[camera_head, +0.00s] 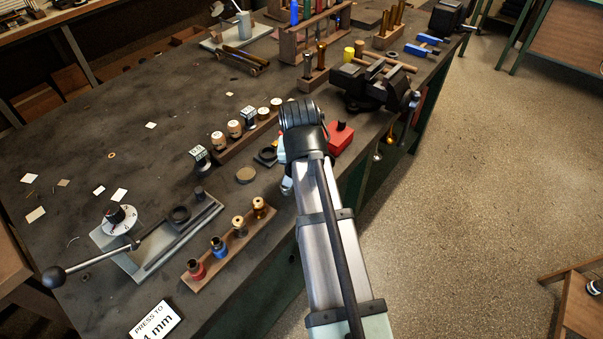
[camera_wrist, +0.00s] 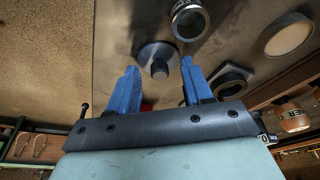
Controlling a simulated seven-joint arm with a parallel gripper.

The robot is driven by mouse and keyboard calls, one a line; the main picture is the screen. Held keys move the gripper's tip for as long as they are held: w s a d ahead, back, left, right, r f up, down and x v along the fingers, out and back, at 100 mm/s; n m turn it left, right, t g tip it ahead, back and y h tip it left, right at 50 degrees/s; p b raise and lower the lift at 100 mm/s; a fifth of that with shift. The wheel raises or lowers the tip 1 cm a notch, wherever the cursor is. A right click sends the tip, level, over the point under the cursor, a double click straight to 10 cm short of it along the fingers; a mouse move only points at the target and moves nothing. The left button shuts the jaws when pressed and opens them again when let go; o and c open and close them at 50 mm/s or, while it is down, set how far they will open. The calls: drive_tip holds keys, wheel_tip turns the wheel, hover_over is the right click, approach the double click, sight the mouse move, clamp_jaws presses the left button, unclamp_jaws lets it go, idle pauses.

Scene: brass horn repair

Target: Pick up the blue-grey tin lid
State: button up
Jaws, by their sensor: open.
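In the wrist view a round grey lid (camera_wrist: 150,52) with a dark, stubby knob lies on the dark bench top; I take it to be the tin lid. My gripper (camera_wrist: 160,66) is open, its two blue fingers apart. The lid and knob show between and just beyond the fingertips, with no visible contact; the height gap is unclear. An open-topped metal tin (camera_wrist: 188,20) stands close beside the lid. In the head view my arm reaches over the bench and hides the lid and fingers.
A dark ring-shaped part (camera_wrist: 230,80) lies right of the fingers, with a pale disc (camera_wrist: 288,36) farther right. In the head view a red box (camera_head: 340,138) with a black knob is right of my wrist. A rack of brass pieces (camera_head: 236,237) stands left of my arm.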

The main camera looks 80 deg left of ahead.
drive_tip(key=shift+c, duration=0.5)
clamp_jaws()
wheel_tip(320, 180, up, 9)
drive_tip(key=w+a+n, duration=0.3)
drive_tip(key=a, duration=0.8)
drive_tip(key=w+a+n+g, duration=0.1)
drive_tip(key=w+a+n, duration=0.2)
drive_tip(key=a, duration=0.8)
drive_tip(key=shift+w+a+f+g, duration=0.25)
drive_tip(key=shift+w+g, duration=0.05)
drive_tip(key=shift+w, duration=0.3)
